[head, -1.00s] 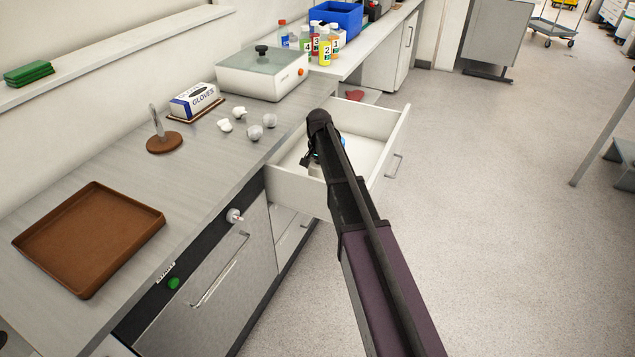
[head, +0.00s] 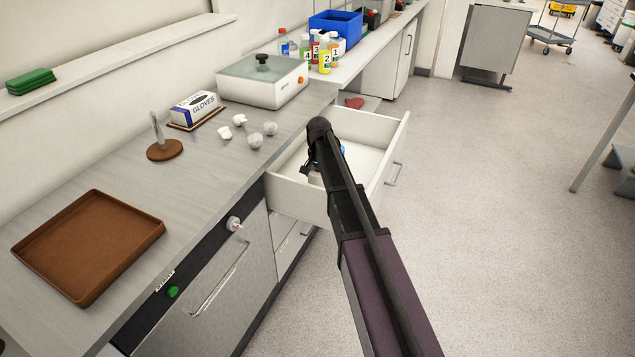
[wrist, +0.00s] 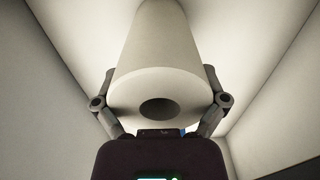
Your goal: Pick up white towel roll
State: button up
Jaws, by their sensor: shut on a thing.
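The white towel roll (wrist: 160,55) fills the upper middle of the wrist view, with the dark hole of its core facing the camera. My gripper (wrist: 160,98) is shut on the roll, one finger on each side of it. In the head view my gripper (head: 312,168) is inside the open white drawer (head: 372,165), mostly hidden behind my arm. The roll is hidden in the head view. I cannot tell whether the roll touches the drawer floor.
Drawer walls stand close on both sides in the wrist view. The counter left of the drawer holds a brown tray (head: 90,245), a stand with a round base (head: 165,150), a glove box (head: 195,107), crumpled white pieces (head: 255,140) and a scale (head: 262,80). Open floor lies right.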

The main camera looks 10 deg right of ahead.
jog(key=shift+r, duration=0.15)
notch_tip(320, 180, up, 10)
jog(key=p, duration=1)
dwell(0.6)
notch_tip(320, 180, up, 19)
jog(key=p, duration=1.9)
jog(key=shift+s, duration=0.1)
